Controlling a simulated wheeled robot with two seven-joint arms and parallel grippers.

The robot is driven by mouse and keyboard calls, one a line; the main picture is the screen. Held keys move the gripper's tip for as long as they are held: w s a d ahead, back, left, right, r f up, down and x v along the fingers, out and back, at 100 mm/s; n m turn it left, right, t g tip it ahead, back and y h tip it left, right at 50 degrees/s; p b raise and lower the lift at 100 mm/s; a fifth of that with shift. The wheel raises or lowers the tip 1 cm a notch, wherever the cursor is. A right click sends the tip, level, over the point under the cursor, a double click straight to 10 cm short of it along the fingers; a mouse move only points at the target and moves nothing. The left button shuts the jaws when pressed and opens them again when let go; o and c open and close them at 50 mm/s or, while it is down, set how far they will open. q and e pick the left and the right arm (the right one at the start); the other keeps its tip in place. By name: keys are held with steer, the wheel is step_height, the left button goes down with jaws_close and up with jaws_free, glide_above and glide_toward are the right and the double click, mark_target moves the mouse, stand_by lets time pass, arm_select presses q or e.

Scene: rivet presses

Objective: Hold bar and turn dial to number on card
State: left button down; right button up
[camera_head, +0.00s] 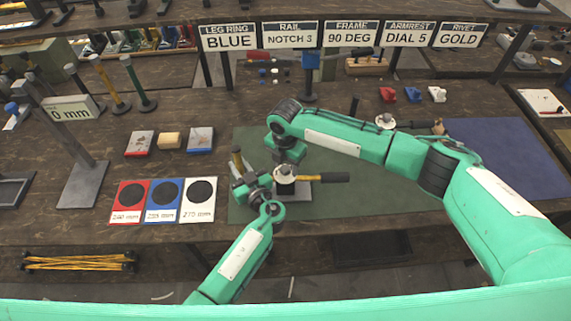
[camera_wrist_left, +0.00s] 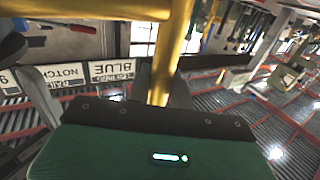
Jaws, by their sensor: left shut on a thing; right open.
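The card reading "ARMREST DIAL 5" (camera_head: 409,34) stands at the back right among several cards. My left gripper (camera_head: 241,172) is shut on a yellow bar, which fills the left wrist view's upper middle (camera_wrist_left: 168,50). In the head view only a short dark-topped part of the bar (camera_head: 237,156) shows. My right gripper (camera_head: 285,168) is open and points down just above a round pale device (camera_head: 284,179) with a black handle (camera_head: 325,177) sticking out to the right. The right arm and wrist hide much of it; I cannot make out dial numbers or whether the gripper touches it.
A green mat (camera_head: 370,190) lies under the device. To the left are red, blue and white ring cards (camera_head: 163,201) and a "0 mm" stand (camera_head: 75,108). A second round device (camera_head: 386,121) stands behind my right arm. The purple mat (camera_head: 500,150) at right is clear.

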steer(key=shift+f, duration=0.15)
steer(key=shift+c, duration=0.2)
steer(key=c, duration=0.9)
steer(key=shift+c, duration=0.2)
